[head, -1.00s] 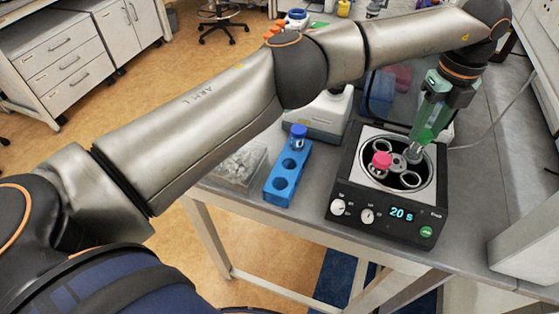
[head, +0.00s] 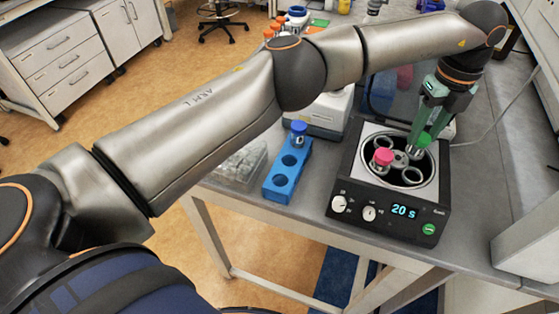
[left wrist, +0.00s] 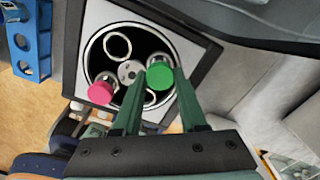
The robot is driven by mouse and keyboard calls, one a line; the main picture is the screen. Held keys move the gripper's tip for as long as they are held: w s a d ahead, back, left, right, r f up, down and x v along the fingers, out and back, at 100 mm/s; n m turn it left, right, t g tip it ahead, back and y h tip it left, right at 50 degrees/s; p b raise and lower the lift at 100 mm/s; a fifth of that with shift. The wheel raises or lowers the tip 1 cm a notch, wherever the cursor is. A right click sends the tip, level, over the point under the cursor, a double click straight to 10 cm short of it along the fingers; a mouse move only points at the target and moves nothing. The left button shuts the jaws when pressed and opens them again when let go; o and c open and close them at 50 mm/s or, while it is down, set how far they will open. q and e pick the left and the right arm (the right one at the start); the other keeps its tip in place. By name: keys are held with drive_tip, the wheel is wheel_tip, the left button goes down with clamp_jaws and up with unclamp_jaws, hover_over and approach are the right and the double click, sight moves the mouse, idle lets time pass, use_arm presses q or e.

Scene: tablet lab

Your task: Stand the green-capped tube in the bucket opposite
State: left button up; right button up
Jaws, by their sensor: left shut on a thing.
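The green-capped tube (head: 424,139) is upright at the back-right bucket of the centrifuge rotor. Its cap (left wrist: 160,75) shows between the fingertips in the left wrist view. My left gripper (head: 428,124) points down over it and is shut on it. How deep the tube sits in the bucket is hard to tell. The pink-capped tube (head: 383,157) stands in the bucket across the hub, at the left; it also shows in the left wrist view (left wrist: 100,92). The other two buckets look empty. My right gripper is not in view.
The open centrifuge (head: 350,190) shows "20 s" on its front panel. A blue rack (head: 281,187) with a blue-capped tube (head: 298,131) stands to its left, beside a clear box (head: 240,163). A white device (head: 320,113) stands behind. Bare bench lies right of the centrifuge.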

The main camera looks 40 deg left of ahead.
use_arm(q)
drive_tip(key=shift+f, duration=0.3)
drive_tip(key=o, duration=1.1)
